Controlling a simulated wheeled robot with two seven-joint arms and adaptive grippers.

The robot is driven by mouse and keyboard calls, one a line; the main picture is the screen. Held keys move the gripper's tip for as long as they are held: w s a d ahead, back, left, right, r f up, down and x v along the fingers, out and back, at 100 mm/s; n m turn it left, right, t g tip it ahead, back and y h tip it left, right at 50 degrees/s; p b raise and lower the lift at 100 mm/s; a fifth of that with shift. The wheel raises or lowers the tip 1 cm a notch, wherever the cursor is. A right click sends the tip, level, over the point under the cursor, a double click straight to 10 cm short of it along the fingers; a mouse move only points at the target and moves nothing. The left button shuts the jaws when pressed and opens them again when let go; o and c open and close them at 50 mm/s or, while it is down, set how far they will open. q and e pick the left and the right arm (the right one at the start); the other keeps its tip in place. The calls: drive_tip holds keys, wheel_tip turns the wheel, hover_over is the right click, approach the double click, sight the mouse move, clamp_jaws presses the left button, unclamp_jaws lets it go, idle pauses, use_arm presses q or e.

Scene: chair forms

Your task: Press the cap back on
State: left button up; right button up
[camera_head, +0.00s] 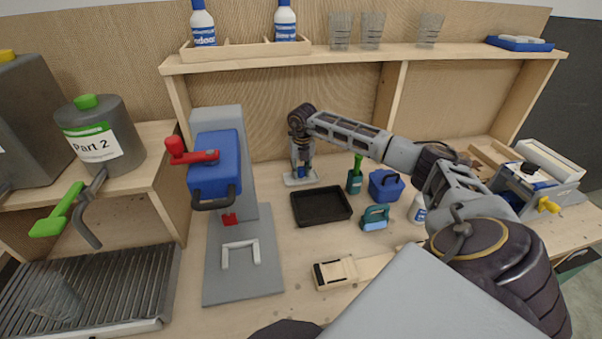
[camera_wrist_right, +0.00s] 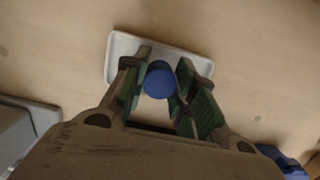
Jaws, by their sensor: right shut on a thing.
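A round blue cap (camera_wrist_right: 158,80) sits between the fingers of my right gripper (camera_wrist_right: 160,84) in the right wrist view, over a small white tray (camera_wrist_right: 185,58). In the head view my right gripper (camera_head: 301,168) points down at this pale tray (camera_head: 289,182) at the back of the bench, shut on the cap. Whether the cap still touches the tray, I cannot tell. A white bottle with a blue label (camera_head: 418,210) stands to the right, partly behind my right arm; its top is hard to make out. My left gripper is not in view.
A black tray (camera_head: 337,217) lies in front of the gripper. A green-handled tool (camera_head: 354,182), a blue box (camera_head: 385,188) and a teal object (camera_head: 375,219) stand to its right. A grey press with a blue head (camera_head: 214,165) stands left. A shelf (camera_head: 340,55) runs above.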

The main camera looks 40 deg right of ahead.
sight(301, 168)
wheel_tip(301, 168, up, 7)
drive_tip(key=shift+r+b, duration=0.1)
drive_tip(key=shift+b, duration=0.2)
drive_tip(key=shift+r, duration=0.7)
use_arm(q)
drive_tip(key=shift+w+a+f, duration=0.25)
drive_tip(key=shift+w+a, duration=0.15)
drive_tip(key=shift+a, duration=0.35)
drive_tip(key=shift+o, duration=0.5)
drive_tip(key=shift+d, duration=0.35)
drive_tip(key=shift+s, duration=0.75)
use_arm(e)
drive_tip(key=shift+s, duration=0.1)
